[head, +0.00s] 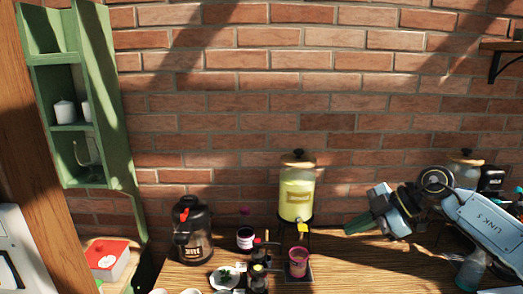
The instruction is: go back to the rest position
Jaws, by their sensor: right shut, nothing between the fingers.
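My right gripper (352,226) comes in from the right above the wooden table (336,277). Its fingers are shut with nothing between them and point left. It is to the right of a yellow drink dispenser (297,195) and apart from it. My left gripper is not in view.
A dark coffee maker (192,232), a dark jar (245,238), small bottles (259,277) and a pinkish cup (298,262) stand on the table. A small plate (226,277) lies in front. A green shelf (103,110) is on the left. Brick wall (260,90) closes the back.

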